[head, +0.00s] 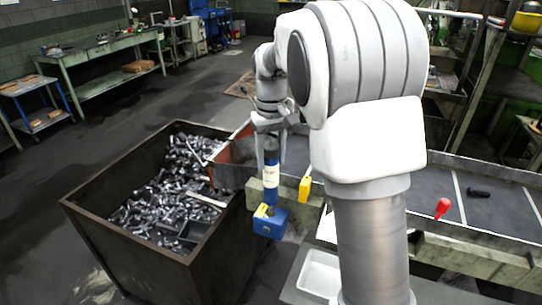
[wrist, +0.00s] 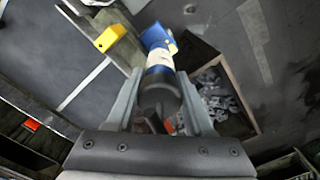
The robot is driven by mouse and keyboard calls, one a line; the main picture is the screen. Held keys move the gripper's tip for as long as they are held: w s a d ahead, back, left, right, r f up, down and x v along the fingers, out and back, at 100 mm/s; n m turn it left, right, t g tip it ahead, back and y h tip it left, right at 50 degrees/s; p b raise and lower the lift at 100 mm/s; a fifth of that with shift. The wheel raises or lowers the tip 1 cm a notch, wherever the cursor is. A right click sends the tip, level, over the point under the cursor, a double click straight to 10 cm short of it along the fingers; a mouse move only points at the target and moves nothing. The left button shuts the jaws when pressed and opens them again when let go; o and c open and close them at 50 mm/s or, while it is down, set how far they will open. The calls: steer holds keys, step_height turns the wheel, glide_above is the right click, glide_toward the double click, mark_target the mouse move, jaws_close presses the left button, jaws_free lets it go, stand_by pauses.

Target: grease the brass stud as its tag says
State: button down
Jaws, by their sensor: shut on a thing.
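My gripper (head: 270,150) is shut on an upright dark-and-blue cylinder (head: 271,176) with a white label. In the wrist view the cylinder (wrist: 158,92) shows its black end between the fingers. Its lower end is over a blue block (head: 271,224) with a small yellow and pale patch on top; I cannot tell whether they touch or are joined. The block also shows in the wrist view (wrist: 156,36). A yellow piece (head: 305,189) stands to the right of the cylinder. I cannot make out a brass stud, and no writing is legible.
A dark open bin (head: 95,225) full of metal bolts stands at left. A grey bench (head: 420,185) with pale strips runs right, bearing a red knob (head: 442,207) and a dark bolt (head: 479,192). A white tray (head: 318,275) is in front.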

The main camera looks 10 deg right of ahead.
steer(key=shift+r, duration=0.15)
steer(key=shift+r+p, duration=2.2)
steer(key=shift+r, duration=0.3)
